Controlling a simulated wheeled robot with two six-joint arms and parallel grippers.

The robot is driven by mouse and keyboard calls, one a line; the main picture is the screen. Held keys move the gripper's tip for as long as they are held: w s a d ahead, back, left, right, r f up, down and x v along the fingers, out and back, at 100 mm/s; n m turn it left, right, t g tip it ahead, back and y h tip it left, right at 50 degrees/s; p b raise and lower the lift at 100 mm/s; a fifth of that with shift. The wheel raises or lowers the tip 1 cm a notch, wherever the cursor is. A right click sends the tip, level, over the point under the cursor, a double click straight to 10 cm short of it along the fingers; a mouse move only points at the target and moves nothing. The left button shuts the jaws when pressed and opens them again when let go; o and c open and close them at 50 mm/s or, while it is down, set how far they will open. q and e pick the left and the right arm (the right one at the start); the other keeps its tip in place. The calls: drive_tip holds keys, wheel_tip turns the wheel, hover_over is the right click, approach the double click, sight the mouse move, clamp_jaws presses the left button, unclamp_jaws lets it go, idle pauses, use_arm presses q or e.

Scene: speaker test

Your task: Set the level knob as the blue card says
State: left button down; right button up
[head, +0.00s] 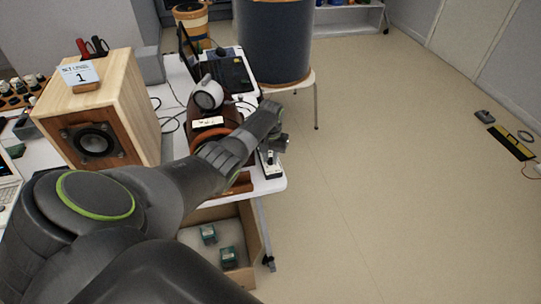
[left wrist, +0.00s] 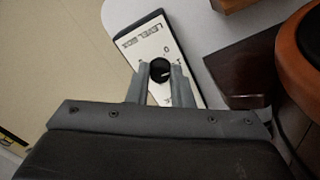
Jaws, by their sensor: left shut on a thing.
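A pale blue card (head: 80,76) stands in a small wooden holder on top of the wooden speaker (head: 90,140). It reads "SET LEVEL" in small print, with a large 1. The level box (head: 270,171) sits at the table's right edge; in the left wrist view its white face (left wrist: 150,42) reads "LEVEL BOX". The black round level knob (left wrist: 160,69) shows a small light mark toward the right. A 0 is printed above it; other marks are partly hidden by fingers. My left gripper (left wrist: 159,70) is shut on the knob, one finger on each side. My right gripper is out of view.
A dark red-brown device with a round gauge (head: 208,95) stands beside my left arm. A large dark drum (head: 273,40) stands on a stool behind the table. A cardboard box (head: 250,237) with green items is below. Floor at right is mostly clear.

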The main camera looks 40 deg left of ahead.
sight(271, 159)
use_arm(q)
drive_tip(key=shift+w+r+m, duration=0.1)
drive_tip(key=shift+m, duration=0.3)
drive_tip(key=c, duration=1.3)
unclamp_jaws()
wheel_tip(271, 159, up, 17)
drive_tip(key=shift+r, duration=0.15)
